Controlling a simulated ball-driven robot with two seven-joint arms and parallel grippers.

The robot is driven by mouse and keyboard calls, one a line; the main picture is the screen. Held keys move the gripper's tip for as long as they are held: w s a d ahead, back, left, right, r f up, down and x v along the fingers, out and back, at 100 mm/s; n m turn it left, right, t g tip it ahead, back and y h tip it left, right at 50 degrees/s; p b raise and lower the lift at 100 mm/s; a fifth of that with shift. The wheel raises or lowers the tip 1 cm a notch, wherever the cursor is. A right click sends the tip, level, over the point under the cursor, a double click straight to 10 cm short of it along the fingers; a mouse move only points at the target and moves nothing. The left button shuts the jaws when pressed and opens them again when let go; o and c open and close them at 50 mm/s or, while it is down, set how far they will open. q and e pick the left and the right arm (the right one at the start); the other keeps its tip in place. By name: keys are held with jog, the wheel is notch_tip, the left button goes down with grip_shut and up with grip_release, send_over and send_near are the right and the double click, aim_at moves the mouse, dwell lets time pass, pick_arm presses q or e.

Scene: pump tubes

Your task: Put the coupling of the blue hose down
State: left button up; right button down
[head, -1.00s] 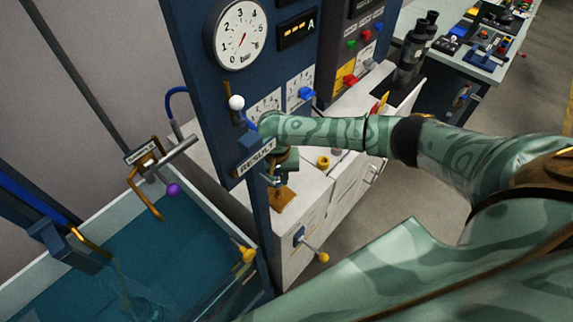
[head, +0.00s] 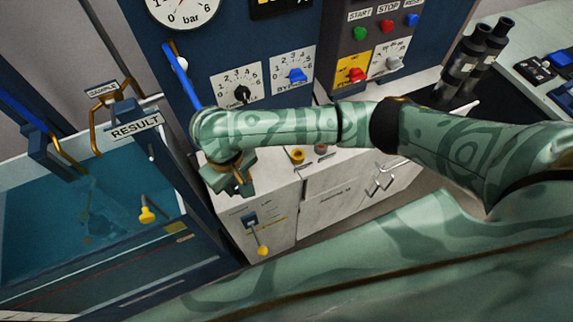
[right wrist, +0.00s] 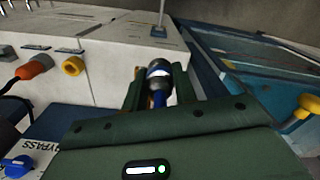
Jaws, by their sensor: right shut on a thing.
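My right gripper (head: 238,184) is over the left end of the white cabinet top, under the bent green forearm. In the right wrist view its two green fingers (right wrist: 158,82) are shut on the coupling (right wrist: 158,70), a dark and silvery cylinder. A short piece of the blue hose (right wrist: 158,99) shows between the fingers. In the head view the blue hose (head: 181,73) runs down the dark blue panel and behind my forearm. I cannot tell whether the coupling touches the cabinet top. My left gripper is not in view.
The water tank (head: 160,215) with its yellow-handled valve (head: 147,211) stands left of the white cabinet (head: 330,208). A yellow-tipped lever (head: 262,249) sticks out of the cabinet front. Yellow (right wrist: 73,66) and orange (right wrist: 34,67) ports are near the gripper. Dark cylinders (head: 470,65) stand at the right.

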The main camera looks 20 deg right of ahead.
jog(key=shift+w+d+f, duration=0.15)
jog(key=shift+d+f, duration=0.1)
jog(key=shift+f, duration=0.05)
jog(key=b, duration=0.5)
send_near(271, 172)
jog(key=s+a+r, duration=0.2)
jog(key=s+a, duration=0.1)
jog(key=w+f, duration=0.1)
jog(key=d+f+b, duration=0.1)
jog(key=f, duration=0.1)
jog(key=shift+w+d, duration=0.2)
jog(key=shift+w, duration=0.2)
jog(key=shift+w+d+f+b, duration=0.2)
jog(key=shift+w+f+b, duration=0.05)
jog(key=shift+f+b, duration=0.1)
jog(key=f+b, duration=0.1)
jog(key=d+f+b, duration=0.1)
jog(key=f, duration=0.1)
jog(key=w+f, duration=0.1)
jog(key=shift+d+f+b, duration=0.15)
jog(key=shift+f+b, duration=0.25)
jog(key=shift+r, duration=0.1)
jog(key=shift+s, duration=0.1)
jog(key=c, duration=1.1)
grip_release()
